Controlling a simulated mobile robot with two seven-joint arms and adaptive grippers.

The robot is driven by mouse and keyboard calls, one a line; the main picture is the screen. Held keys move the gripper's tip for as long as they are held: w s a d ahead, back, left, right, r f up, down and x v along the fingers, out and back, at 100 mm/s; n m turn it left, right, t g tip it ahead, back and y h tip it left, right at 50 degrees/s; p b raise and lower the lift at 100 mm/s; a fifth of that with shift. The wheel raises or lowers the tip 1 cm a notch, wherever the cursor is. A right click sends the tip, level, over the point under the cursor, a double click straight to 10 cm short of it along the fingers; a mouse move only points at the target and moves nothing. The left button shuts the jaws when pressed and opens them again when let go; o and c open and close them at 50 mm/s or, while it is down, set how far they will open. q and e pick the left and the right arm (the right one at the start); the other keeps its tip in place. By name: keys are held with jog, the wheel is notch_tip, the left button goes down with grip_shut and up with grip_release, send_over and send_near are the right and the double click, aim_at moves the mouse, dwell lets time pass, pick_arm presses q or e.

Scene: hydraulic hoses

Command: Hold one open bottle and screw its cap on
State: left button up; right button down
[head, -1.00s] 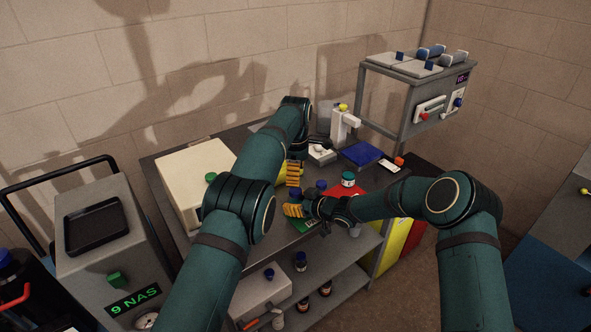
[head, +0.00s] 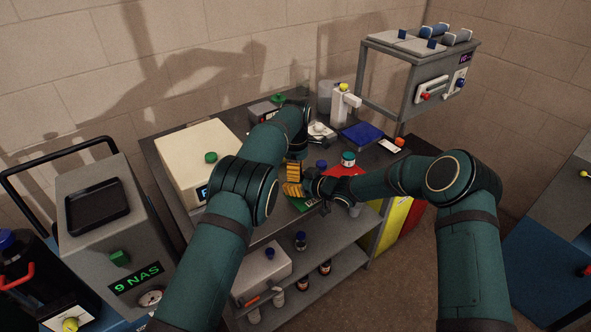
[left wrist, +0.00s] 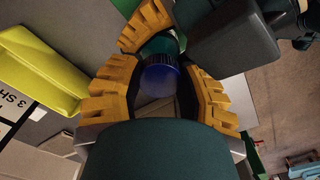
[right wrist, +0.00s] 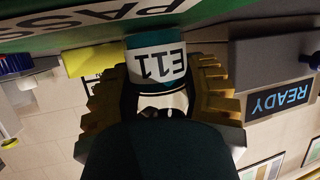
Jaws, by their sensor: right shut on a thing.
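My right gripper (right wrist: 158,90) is shut on a bottle (right wrist: 156,62) with a teal band and a white label reading E11. In the head view the right gripper (head: 304,187) is low over the front of the bench. My left gripper (left wrist: 160,80) has its yellow fingers on both sides of a blue cap (left wrist: 161,82). Something teal shows just beyond the cap. I cannot tell whether the left fingers touch the cap. In the head view the left gripper (head: 294,172) is close beside the right one, and the held bottle is hidden there.
A teal-capped bottle (head: 348,160) and a blue-capped bottle (head: 321,165) stand by a red mat (head: 345,171). A green mat (head: 305,205) lies at the front. A cream box (head: 195,165) fills the bench's left. More bottles stand on the lower shelf (head: 345,268).

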pick_arm(q)
grip_shut()
jog(key=m, duration=0.5)
jog(key=shift+m, duration=0.4)
jog(key=m, duration=0.3)
jog(key=shift+m, duration=0.3)
jog(key=m, duration=0.3)
jog(key=shift+m, duration=0.3)
jog(key=o, duration=0.7)
grip_release()
jog(key=shift+o, duration=0.2)
jog(key=shift+r, duration=0.1)
